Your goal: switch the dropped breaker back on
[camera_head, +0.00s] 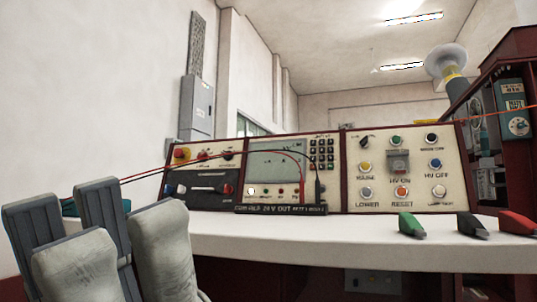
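A control console with cream and dark panels stands on the white desk. Its left panel has a dark module (203,188) with a pale horizontal bar that could be a breaker; I cannot tell its position. The right panel has a grey switch (398,162) among round buttons; its state is too small to read. My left gripper (97,235) is at the lower left, in front of and left of the console. Its grey fingers stand upright and apart, with nothing seen between them. My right gripper is not in view.
The white desk (310,235) is clear in front of the console. Green (410,226), black (472,226) and red (516,223) clips lie at its right. Red and black leads cross the left panel. A dark red rack (512,50) stands at the right.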

